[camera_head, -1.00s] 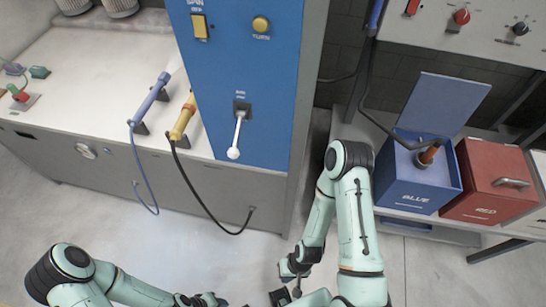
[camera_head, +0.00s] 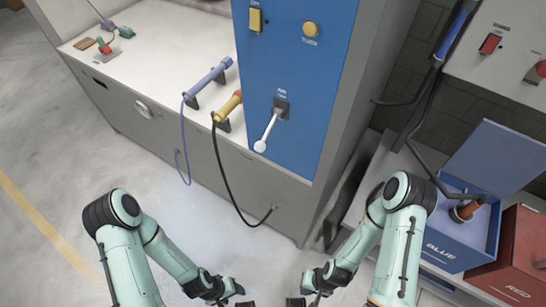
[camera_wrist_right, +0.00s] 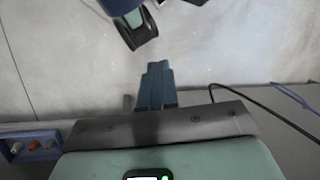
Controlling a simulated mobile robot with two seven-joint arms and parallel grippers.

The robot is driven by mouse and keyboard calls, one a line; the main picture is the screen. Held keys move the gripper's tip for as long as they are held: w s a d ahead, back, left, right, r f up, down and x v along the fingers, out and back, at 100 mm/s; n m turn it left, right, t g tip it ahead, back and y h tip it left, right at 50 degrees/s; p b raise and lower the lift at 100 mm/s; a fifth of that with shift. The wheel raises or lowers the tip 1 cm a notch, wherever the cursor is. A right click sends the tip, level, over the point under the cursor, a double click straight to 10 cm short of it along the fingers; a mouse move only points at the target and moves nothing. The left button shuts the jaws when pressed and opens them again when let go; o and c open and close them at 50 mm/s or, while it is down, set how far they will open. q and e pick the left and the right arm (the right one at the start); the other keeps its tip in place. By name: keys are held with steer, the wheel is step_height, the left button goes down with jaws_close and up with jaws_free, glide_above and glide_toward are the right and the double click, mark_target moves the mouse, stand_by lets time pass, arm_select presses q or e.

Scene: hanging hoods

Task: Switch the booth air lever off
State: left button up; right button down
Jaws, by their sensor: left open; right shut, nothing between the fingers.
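The lever (camera_head: 267,132) is a white rod with a round white knob on the blue panel (camera_head: 300,60). It hangs from a dark mount and slants down to the left in the head view. My left gripper (camera_head: 240,299) is low in the head view, well below the lever and apart from it. It is open, and its tips are partly cut off by the bottom edge. My right gripper (camera_head: 298,300) is close to it on the right, also clear of the lever. It is shut and empty; its fingers (camera_wrist_right: 156,85) show in the right wrist view.
A yellow switch (camera_head: 256,19) and a yellow button (camera_head: 310,29) are above the lever. Blue and yellow handled tools (camera_head: 208,76) with hanging cords rest on the bench to the left. Blue (camera_head: 455,240) and red bins (camera_head: 520,255) stand at right. Open floor lies at left.

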mark_target(268, 132)
steer(key=s+a+m+g+y+b, duration=0.2)
steer(key=a+m+g+y+b, duration=0.1)
steer(key=a+m+g+y, duration=0.1)
steer(key=w+a+r+m+t+y+b, duration=0.2)
steer(key=w+a+r+m+y, duration=0.3)
steer(key=w+a+r+y, duration=0.35)
arm_select(q)
steer(key=s+f+b, duration=0.3)
steer(key=f, duration=0.5)
steer(key=shift+s+f+g, duration=0.3)
steer(key=shift+s+f, duration=0.05)
steer(key=shift+f, duration=0.05)
arm_select(e)
steer(key=w+d+r+m+t+y, duration=0.3)
steer(key=w+d+r+t+y, duration=0.1)
steer(key=w+d+r+t, duration=0.2)
steer(key=w+d+r+m+t+y, duration=0.4)
steer(key=w+d+r+t, duration=0.2)
steer(key=w+r, duration=0.5)
step_height(268, 132, up, 2)
steer(key=t, duration=0.2)
steer(key=shift+w+t, duration=0.15)
steer(key=shift+t, duration=0.25)
